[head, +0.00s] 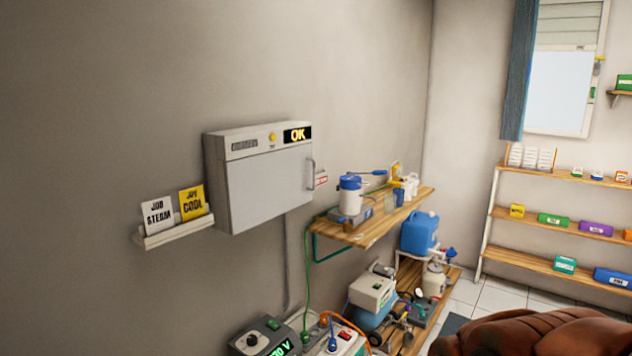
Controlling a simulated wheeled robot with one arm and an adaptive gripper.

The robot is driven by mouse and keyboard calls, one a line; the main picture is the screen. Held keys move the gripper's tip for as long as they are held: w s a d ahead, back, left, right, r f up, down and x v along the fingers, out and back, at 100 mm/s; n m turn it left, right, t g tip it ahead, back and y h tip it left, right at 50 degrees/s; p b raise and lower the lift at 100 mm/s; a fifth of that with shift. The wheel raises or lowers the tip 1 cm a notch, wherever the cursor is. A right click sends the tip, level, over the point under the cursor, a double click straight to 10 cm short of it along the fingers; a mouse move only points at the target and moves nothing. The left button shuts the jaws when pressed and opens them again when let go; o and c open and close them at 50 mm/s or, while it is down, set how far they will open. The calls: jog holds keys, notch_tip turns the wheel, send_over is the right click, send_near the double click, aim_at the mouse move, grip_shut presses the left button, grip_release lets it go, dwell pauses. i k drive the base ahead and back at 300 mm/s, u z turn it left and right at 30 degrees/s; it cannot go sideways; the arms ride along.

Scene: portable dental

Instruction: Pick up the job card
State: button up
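Two job cards stand side by side in a small white wall rack (177,234) at the left. The white card (158,216) reads "JOB STEAM" and is on the left. The yellow card (192,203) reads "JOB COOL" and is on the right. Both lean upright with their lower edges behind the rack's front lip. The task does not say which card is meant. My gripper is not in view.
A grey wall cabinet (266,184) with an "OK" display hangs just right of the rack. A wooden wall shelf (378,222) with bottles juts out further right. Powered boxes (265,338) stand below. A brown rounded form (540,335) fills the lower right. Wall left of the rack is bare.

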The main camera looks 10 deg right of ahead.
aim_at(192, 200)
jog(key=u, duration=0.1)
jog(key=i, duration=1)
jog(key=u, duration=1.35)
